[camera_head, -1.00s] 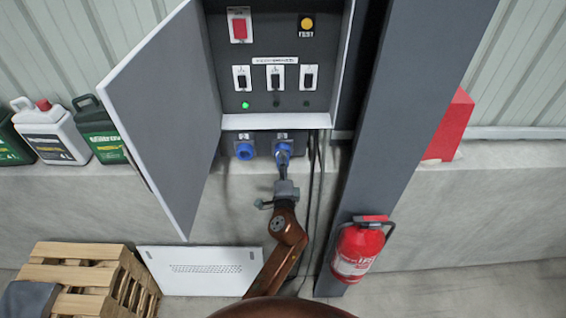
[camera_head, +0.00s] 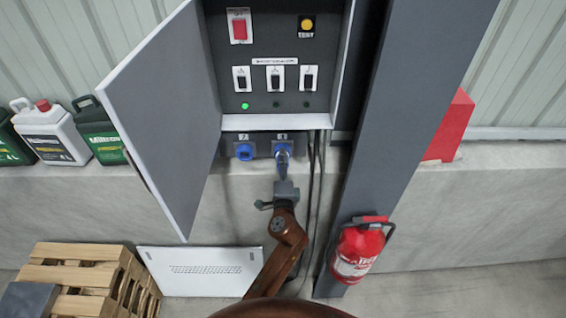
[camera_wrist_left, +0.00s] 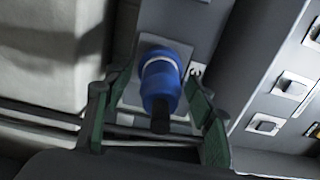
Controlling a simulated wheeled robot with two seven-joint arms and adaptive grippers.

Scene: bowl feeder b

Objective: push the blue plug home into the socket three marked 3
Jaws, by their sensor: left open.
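The blue plug (camera_head: 282,153) sits at the right-hand socket under the cabinet. In the left wrist view the plug (camera_wrist_left: 161,84) points into a socket on a grey plate (camera_wrist_left: 132,94), with a pale ring where they meet and a dark rear end towards me. A partly hidden mark beside it looks like a 3. I cannot tell how deep the plug sits. My left gripper (camera_head: 283,172) is below the plug; in the wrist view its open fingers (camera_wrist_left: 157,80) stand on either side of the plug, apparently not gripping it. My right gripper is not in view.
Another blue socket (camera_head: 245,152) is just left. The open cabinet door (camera_head: 165,110) hangs at the left, and dark cables (camera_head: 318,190) run down on the right beside a grey post (camera_head: 405,110). A fire extinguisher (camera_head: 357,252) is low on the right; pallets (camera_head: 85,280) are low left.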

